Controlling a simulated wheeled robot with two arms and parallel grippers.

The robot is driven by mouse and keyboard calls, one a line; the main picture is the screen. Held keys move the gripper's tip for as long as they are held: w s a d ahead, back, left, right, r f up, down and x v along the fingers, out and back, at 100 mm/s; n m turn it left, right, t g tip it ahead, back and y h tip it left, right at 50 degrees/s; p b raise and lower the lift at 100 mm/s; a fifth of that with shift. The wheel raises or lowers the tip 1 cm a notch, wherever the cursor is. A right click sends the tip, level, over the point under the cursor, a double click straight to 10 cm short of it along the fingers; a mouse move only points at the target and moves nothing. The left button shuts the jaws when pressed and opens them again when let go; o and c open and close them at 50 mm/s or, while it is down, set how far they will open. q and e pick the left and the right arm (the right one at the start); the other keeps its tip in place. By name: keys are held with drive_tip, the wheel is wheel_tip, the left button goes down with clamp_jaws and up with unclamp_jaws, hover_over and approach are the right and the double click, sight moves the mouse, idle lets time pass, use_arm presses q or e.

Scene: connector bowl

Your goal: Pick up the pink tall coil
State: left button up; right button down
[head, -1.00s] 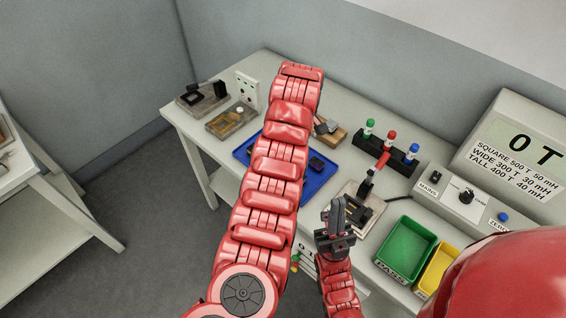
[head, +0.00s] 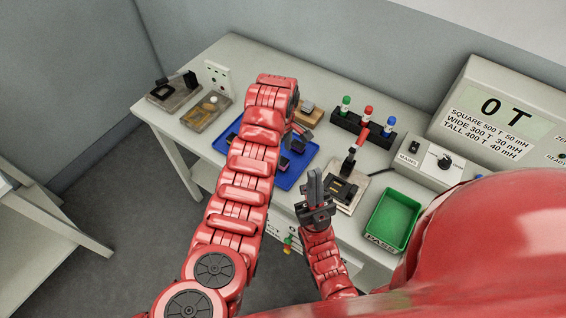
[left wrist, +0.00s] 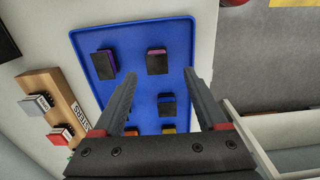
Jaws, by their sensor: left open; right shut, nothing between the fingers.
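The blue tray (head: 283,184) lies on the bench, partly hidden by my left arm in the head view. In the left wrist view, the tray (left wrist: 128,39) holds several dark coil blocks with coloured edges. My right gripper (head: 315,185) is shut and empty, in front of the tray's right side.
A wooden block (left wrist: 50,91) with small parts stands beside the tray. A lever fixture (head: 346,187), a green bin (head: 393,220), a rack of coloured-top pieces (head: 362,130) and a meter box (head: 497,112) are to the right. Two fixtures (head: 207,110) occupy the bench's left end.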

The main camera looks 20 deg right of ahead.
sight(283, 161)
use_arm(q)
drive_tip(key=shift+f, duration=0.35)
drive_tip(key=shift+f+p, duration=0.5)
drive_tip(key=shift+p, duration=0.15)
drive_tip(key=shift+d+f, duration=0.25)
drive_tip(key=shift+f, duration=1.85)
clamp_jaws()
